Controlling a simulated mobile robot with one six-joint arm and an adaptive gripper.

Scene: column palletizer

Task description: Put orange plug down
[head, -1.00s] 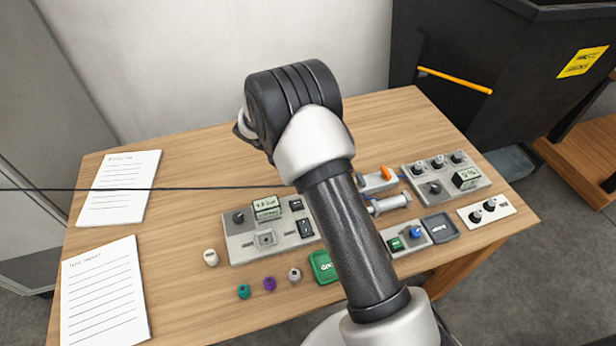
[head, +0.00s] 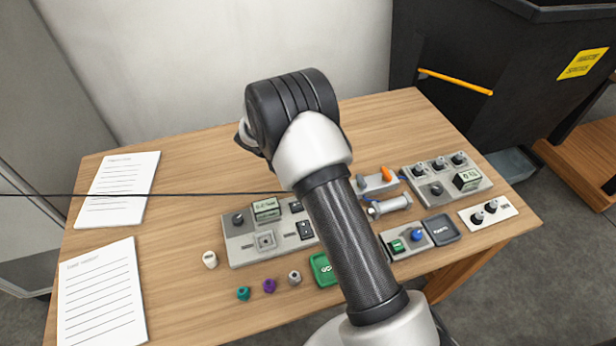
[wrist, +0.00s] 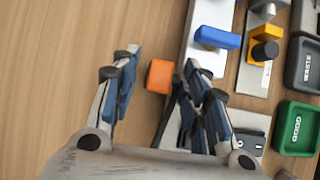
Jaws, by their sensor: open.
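The orange plug (wrist: 159,76) shows in the wrist view as a small orange block against the bare wood of the table. It is between the fingertips of my gripper (wrist: 160,66), nearer the right-hand finger. A gap of wood shows between the plug and the left-hand finger. Whether the right-hand finger touches the plug, I cannot tell. My gripper is open. In the head view my arm hides the gripper, and I cannot make out the plug there.
Right of the plug stand a pale device with a blue part (wrist: 216,38), a green tray (wrist: 297,128) and a dark tray (wrist: 304,66). In the head view small teal (head: 243,293) and purple (head: 269,286) plugs lie near the front edge. Papers (head: 102,292) lie left.

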